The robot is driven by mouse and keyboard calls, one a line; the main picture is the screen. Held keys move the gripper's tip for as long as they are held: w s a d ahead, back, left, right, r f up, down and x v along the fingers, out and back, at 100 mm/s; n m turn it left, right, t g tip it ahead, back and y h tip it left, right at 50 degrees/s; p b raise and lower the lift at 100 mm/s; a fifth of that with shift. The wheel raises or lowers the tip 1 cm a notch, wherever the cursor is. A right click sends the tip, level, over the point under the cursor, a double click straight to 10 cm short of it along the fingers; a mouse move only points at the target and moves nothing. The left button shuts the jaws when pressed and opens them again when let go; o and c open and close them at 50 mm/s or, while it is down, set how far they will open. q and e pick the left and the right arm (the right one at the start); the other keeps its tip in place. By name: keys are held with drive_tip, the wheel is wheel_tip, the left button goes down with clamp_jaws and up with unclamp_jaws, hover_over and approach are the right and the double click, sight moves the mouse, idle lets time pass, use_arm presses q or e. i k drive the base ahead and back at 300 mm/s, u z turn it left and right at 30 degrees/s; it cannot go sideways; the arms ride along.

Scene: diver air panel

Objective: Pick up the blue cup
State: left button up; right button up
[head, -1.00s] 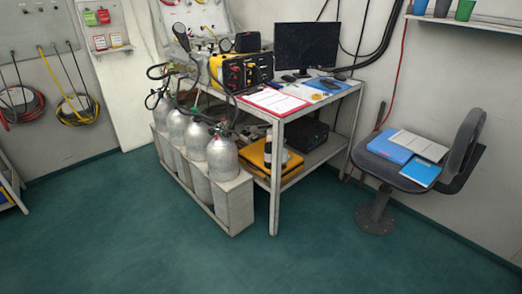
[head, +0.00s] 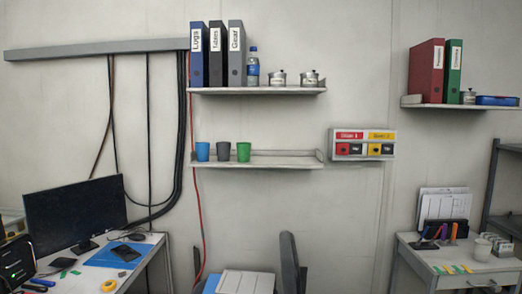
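The blue cup (head: 203,151) stands upright on the left part of the lower wall shelf (head: 280,161) in the head view. A dark grey cup (head: 223,151) stands just to its right, and a green cup (head: 243,151) stands right of that. The blue cup is the leftmost of the three. Neither of my grippers shows in the head view.
An upper shelf (head: 270,91) with binders, a bottle and metal pots hangs above the cups. A desk with a monitor (head: 75,213) stands at left, a chair (head: 290,262) below the shelf, a small desk (head: 455,258) at right. The lower shelf's right part is clear.

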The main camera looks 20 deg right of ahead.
sight(202, 148)
drive_tip(key=z, duration=0.2)
drive_tip(key=i, duration=1.9)
drive_tip(key=u, duration=0.2)
